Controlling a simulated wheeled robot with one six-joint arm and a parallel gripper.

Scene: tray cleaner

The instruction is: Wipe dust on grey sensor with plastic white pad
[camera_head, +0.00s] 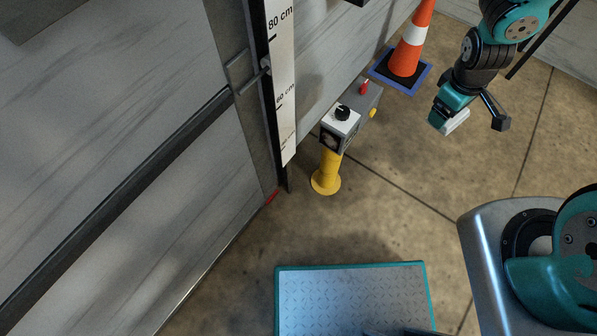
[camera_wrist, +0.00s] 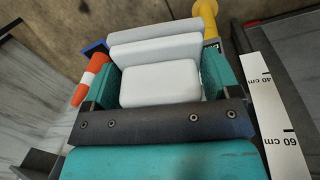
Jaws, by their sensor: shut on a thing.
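My gripper (camera_head: 451,116) is at the upper right of the head view, shut on the plastic white pad (camera_head: 458,123). In the wrist view the pad (camera_wrist: 160,84) sits between the two teal fingers, with a stepped, blocky white shape. The grey sensor (camera_head: 329,141) appears to be the grey box on a yellow post (camera_head: 326,181), with a dark round face and a white top with a black knob. The pad is to the right of it, apart from it. In the wrist view the box is mostly hidden behind the pad. I cannot make out dust.
An orange and white cone (camera_head: 408,52) stands on a blue-edged base behind the box. A white height scale (camera_head: 283,90) runs along the grey wall at left. A teal-edged metal plate (camera_head: 350,295) lies on the floor in front. Floor between gripper and post is clear.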

